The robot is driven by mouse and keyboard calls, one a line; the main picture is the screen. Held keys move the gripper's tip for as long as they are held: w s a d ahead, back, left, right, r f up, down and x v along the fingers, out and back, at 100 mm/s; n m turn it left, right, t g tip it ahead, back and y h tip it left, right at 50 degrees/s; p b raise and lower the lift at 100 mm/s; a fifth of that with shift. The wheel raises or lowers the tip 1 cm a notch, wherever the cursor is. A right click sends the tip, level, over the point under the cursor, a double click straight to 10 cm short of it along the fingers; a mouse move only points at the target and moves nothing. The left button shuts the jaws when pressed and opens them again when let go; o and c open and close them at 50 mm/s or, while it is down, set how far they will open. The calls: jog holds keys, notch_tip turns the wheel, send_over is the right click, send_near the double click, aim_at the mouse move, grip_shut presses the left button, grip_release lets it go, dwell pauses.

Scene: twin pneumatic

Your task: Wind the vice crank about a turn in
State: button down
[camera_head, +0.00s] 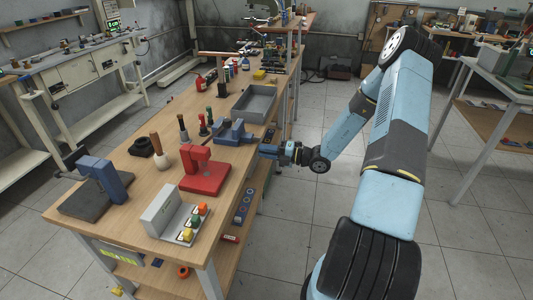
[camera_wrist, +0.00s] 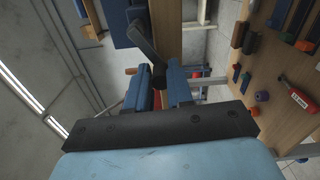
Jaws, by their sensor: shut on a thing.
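The blue vice (camera_head: 235,132) stands on the wooden bench near its right edge; part of its blue body (camera_wrist: 122,22) shows at the top of the wrist view. A dark crank arm (camera_wrist: 146,42) runs down from it to between my fingers. My gripper (camera_head: 263,150) is at the bench's right edge, beside the vice. In the wrist view my gripper's (camera_wrist: 159,88) two blue fingers stand either side of the crank's end and are shut on it. The handle itself is mostly hidden between the fingers, and the head view does not show the grip clearly.
A grey tray (camera_head: 255,103) lies behind the vice. A red clamp-like block (camera_head: 203,172) and a push-button box (camera_head: 180,222) stand nearer on the bench. Lower shelves hold small parts. The tiled floor (camera_head: 290,225) right of the bench is clear around my arm.

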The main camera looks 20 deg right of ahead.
jog(key=shift+r+m, duration=0.3)
jog(key=shift+m, duration=0.5)
jog(key=shift+r+m, duration=0.3)
jog(key=shift+m, duration=0.5)
jog(key=shift+d, duration=0.1)
jog(key=c, duration=1.3)
grip_release()
jog(key=shift+c, duration=0.2)
jog(key=shift+o, duration=1.3)
jog(key=shift+s, duration=0.1)
jog(key=v, duration=1.3)
jog(key=shift+s+d, duration=0.15)
jog(key=shift+d, duration=0.1)
